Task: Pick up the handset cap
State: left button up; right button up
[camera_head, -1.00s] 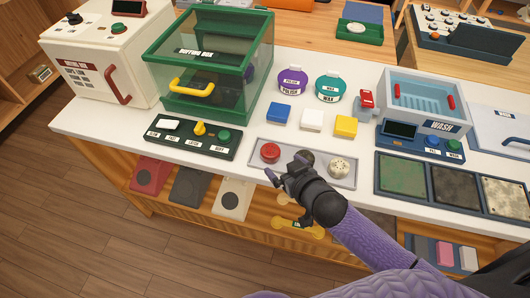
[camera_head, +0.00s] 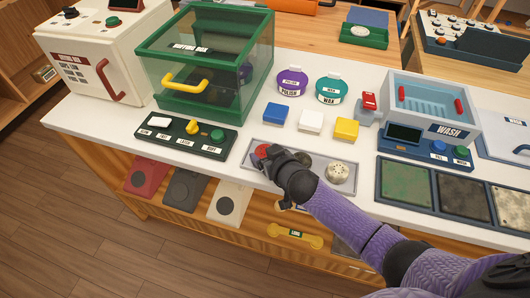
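A shallow grey tray (camera_head: 317,178) lies at the front edge of the white counter. In it are a round red piece (camera_head: 263,150) at the left and a round cream cap with small holes (camera_head: 338,172) at the right; the cream one looks like a handset cap. A dark piece between them is largely hidden behind my gripper. My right gripper (camera_head: 272,154) is low over the tray's left part, right beside the red piece and partly covering it. Its fingers are dark and foreshortened, so I cannot tell whether they hold it. My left gripper is out of view.
A dark button panel (camera_head: 185,138) and a green glass-sided buffing box (camera_head: 185,85) stand left of the tray. Blue, white and yellow blocks (camera_head: 346,129) sit behind it. The wash station (camera_head: 430,120) and dark framed pads stand right. A yellow handset (camera_head: 294,236) lies below the counter.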

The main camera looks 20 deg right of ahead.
jog(key=c, duration=0.3)
notch_tip(320, 180, up, 10)
jog(key=p, duration=0.5)
jog(key=shift+r, duration=0.1)
notch_tip(320, 180, up, 10)
jog(key=m+h, duration=0.1)
send_over(263, 152)
notch_tip(263, 152, up, 5)
jog(key=s, duration=0.1)
jog(key=shift+m+h, duration=0.6)
jog(key=shift+h, duration=0.1)
jog(key=s+r, duration=0.5)
jog(key=s+d+r, duration=0.1)
jog(key=s+r, duration=0.1)
jog(key=r, duration=0.1)
jog(key=shift+s+d, duration=0.1)
jog(key=shift+s, duration=0.05)
jog(key=w+f, duration=0.7)
jog(key=f, duration=0.3)
jog(key=shift+w+a+n+y, duration=0.15)
jog(key=shift+a+n+y, duration=0.15)
jog(key=shift+a+y, duration=0.1)
jog(key=shift+n+y, duration=0.8)
notch_tip(263, 152, down, 13)
jog(key=shift+w+d+f, duration=0.15)
